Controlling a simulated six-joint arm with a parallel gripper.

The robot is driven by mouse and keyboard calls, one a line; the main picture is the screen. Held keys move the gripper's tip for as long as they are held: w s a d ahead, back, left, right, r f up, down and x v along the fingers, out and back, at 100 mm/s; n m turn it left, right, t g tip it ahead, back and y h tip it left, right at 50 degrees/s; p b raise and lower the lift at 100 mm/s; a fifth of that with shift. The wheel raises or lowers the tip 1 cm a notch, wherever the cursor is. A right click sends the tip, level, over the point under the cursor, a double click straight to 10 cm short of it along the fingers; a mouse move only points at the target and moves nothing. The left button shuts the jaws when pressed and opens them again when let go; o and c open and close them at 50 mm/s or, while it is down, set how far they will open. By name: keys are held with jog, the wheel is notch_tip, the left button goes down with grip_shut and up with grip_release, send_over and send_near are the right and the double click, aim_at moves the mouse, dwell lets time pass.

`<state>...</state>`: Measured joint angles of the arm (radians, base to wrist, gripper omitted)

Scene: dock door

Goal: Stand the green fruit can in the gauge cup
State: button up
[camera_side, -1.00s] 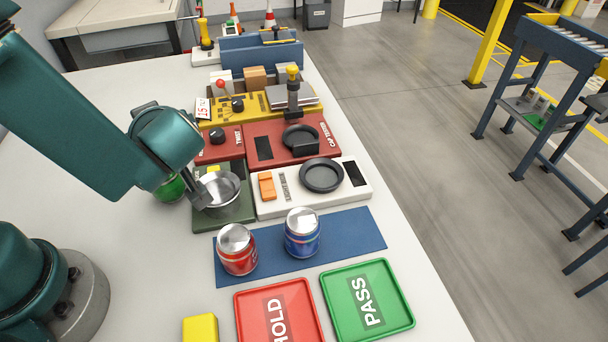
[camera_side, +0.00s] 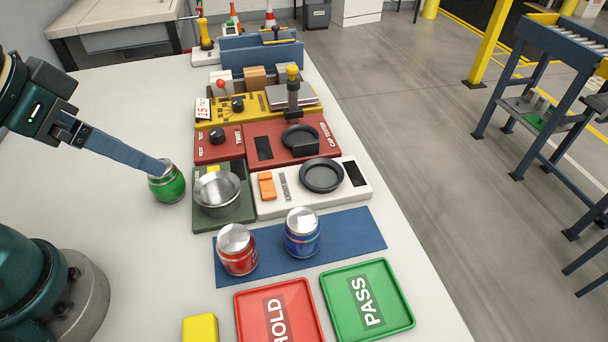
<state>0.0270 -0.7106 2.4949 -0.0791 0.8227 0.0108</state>
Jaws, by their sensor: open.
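The green fruit can (camera_side: 167,186) stands upright on the white table, just left of a dark green gauge base. A steel cup (camera_side: 217,194), which looks like the gauge cup, sits on that base and appears empty. My gripper (camera_side: 163,168) reaches in from the left, with its long blue-grey finger at the upper left of the green can. The jaws are open. The far finger is not clearly visible, and I cannot tell whether the visible finger touches the can.
A red can (camera_side: 237,250) and a blue can (camera_side: 302,232) stand on the blue mat (camera_side: 355,233). The white unit with a dark dish (camera_side: 321,176) lies right of the cup, and the red tester (camera_side: 265,130) behind. HOLD (camera_side: 248,301) and PASS (camera_side: 335,313) trays lie in front.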

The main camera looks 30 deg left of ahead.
jog(key=shift+o, duration=0.5)
jog(key=shift+s+a+f+g+y, duration=0.15)
jog(key=shift+s+a+f+y, duration=0.05)
jog(key=shift+s+a, duration=0.25)
jog(key=shift+s+a+f+g+y, duration=0.2)
jog(key=shift+s+a, duration=0.1)
jog(key=shift+a, duration=0.1)
